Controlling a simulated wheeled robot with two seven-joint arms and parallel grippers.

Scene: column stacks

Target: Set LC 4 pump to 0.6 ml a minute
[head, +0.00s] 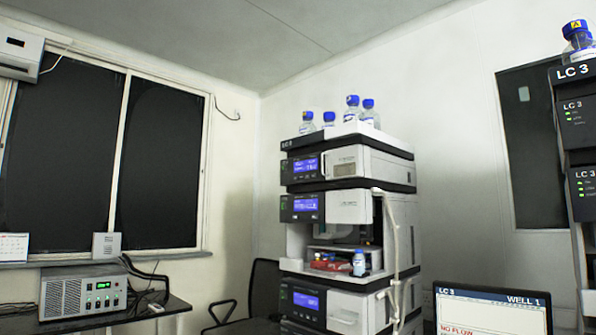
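No label reading LC 4 shows in the head view. A column stack (345,160) of white and dark modules stands in the middle; its top label begins with LC, but I cannot read its number surely. Its modules have small lit blue displays (305,164), whose text is too small to read. A second, dark stack (575,125) is cut off at the right edge and is labelled LC 3. A screen (492,308) at the bottom right reads LC 3, WELL 1 and NO FLOW. Neither of my grippers is in view.
Several blue-capped bottles (352,108) stand on the middle stack, and another bottle (578,38) on the right one. A grey box with green lights (84,292) sits on a dark table (165,307) at the lower left. A black chair (262,285) stands between table and stack.

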